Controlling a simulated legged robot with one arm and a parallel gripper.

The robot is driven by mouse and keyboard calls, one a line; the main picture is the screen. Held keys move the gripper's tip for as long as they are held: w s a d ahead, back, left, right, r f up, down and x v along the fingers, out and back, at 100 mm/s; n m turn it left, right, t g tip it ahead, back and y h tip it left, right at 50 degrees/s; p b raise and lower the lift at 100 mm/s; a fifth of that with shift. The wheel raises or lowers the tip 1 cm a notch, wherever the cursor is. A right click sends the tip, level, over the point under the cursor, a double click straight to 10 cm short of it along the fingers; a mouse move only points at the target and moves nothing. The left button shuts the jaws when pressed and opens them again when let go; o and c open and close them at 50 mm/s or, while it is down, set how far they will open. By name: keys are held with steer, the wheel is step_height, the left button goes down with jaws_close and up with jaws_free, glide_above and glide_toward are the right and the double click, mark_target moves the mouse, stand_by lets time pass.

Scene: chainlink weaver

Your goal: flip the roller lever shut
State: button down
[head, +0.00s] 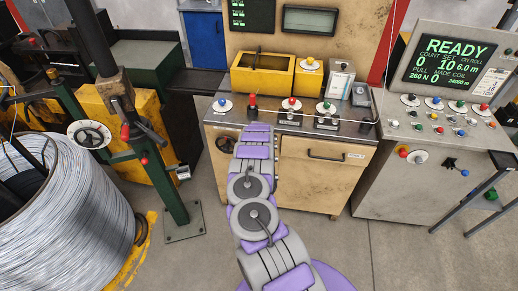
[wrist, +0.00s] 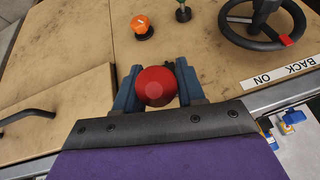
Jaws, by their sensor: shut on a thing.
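In the wrist view my gripper (wrist: 157,72) has its two blue jaws on either side of a round red knob (wrist: 155,88) and is shut on it. I take this knob to be the end of the roller lever; its stem is hidden behind it, so I cannot tell the lever's angle. In the head view my arm reaches to the front edge of the worn beige cabinet (head: 300,190), and the jaws cannot be made out. A red knob (head: 252,101) stands on the cabinet top just beyond the arm's end; I cannot tell whether it is the held one.
A black handwheel (wrist: 265,22) and an orange button (wrist: 141,27) are near the jaws. A drawer handle (wrist: 28,117) sticks out at left. Other knobs stand along the cabinet top. A wire coil (head: 65,225) is at left, a control console (head: 410,175) at right.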

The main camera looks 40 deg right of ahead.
steer(key=shift+w+d+r, duration=0.1)
steer(key=shift+r, duration=0.05)
steer(key=c, duration=1.1)
jaws_free()
steer(key=o, duration=0.3)
steer(key=shift+d+f, duration=0.1)
steer(key=shift+f, duration=0.1)
steer(key=shift+r, duration=0.1)
steer(key=shift+s+a+r, duration=0.2)
steer(key=shift+a+r, duration=0.1)
steer(key=shift+r, duration=0.25)
steer(key=p+v, duration=0.6)
steer(key=v, duration=0.9)
steer(key=shift+s+r, duration=0.15)
steer(key=shift+r, duration=0.2)
